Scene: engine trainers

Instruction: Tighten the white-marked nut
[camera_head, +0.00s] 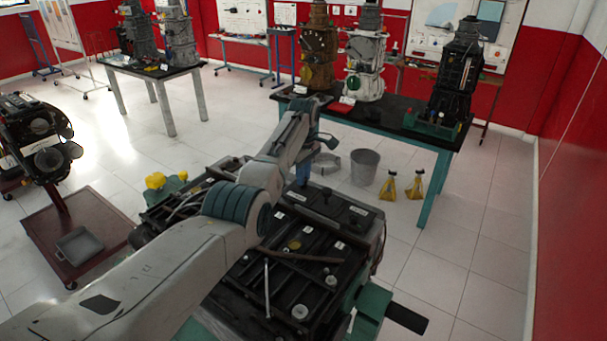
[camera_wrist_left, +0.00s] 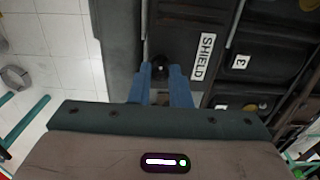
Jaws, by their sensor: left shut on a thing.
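The engine trainer (camera_head: 325,262) with black covers and small white labels lies below me in the head view. My left gripper (camera_head: 303,175) reaches down at its far edge. In the left wrist view, the blue fingers of my left gripper (camera_wrist_left: 161,80) are closed around a small dark round nut (camera_wrist_left: 160,69) with a pale spot on it. The nut sits on the black cover beside the "SHIELD" label (camera_wrist_left: 202,57). Its sides are hidden by the fingers. In the head view my arm and gripper hide the nut. My right gripper is not in view.
A black-topped table (camera_head: 400,118) with several engines stands behind. A grey bucket (camera_head: 364,167) and two yellow stands (camera_head: 388,186) are on the floor before it. A brown wheeled stand (camera_head: 95,215) is at left. A thin metal rod (camera_head: 267,290) lies on the trainer.

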